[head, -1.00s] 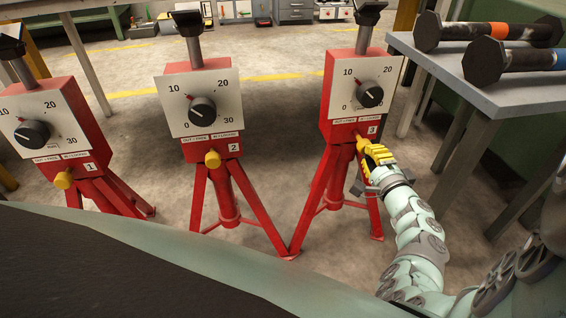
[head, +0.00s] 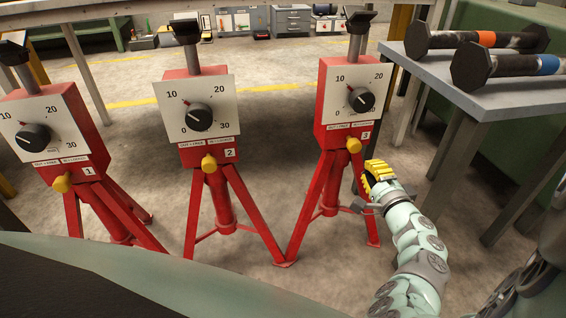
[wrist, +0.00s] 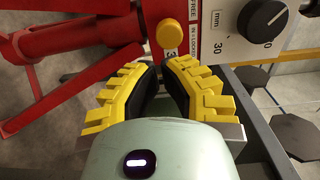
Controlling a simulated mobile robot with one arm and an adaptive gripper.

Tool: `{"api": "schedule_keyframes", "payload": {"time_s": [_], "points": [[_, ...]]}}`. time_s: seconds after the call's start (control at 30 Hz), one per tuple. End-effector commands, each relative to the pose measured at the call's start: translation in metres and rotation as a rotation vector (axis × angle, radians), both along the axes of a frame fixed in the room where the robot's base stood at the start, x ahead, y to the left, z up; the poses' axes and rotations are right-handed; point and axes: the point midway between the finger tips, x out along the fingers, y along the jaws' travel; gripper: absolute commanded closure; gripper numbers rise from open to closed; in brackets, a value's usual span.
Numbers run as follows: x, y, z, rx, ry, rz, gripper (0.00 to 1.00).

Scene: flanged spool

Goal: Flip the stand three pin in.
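Stand three (head: 345,108) is a red box on tripod legs with a dial plate and a "3" label. Its pin, a yellow round knob (head: 354,146), sticks out of the front below the dial. The knob also shows in the wrist view (wrist: 170,34), straight ahead of my fingers. My gripper (head: 370,170), with yellow ridged fingers, is below and to the right of the knob, apart from it. In the wrist view my gripper (wrist: 161,72) has its fingers apart with nothing between them. How deep the pin sits is hard to tell.
Stand two (head: 200,120) and stand one (head: 50,130) stand to the left with similar yellow knobs. Tripod legs (head: 318,210) spread over the floor.

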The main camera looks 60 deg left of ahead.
Motion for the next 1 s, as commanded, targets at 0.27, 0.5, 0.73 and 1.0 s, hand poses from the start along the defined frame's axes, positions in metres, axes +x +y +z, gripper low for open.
{"api": "schedule_keyframes", "payload": {"time_s": [0.27,0.5,0.73,1.0], "points": [[-0.020,-0.054,0.003,-0.001,0.003,-0.008,1.00],[-0.030,-0.076,0.002,-0.001,0.001,-0.005,1.00],[-0.031,-0.078,0.001,0.001,0.000,-0.001,1.00],[-0.031,-0.078,0.001,0.001,0.000,-0.001,1.00]]}}
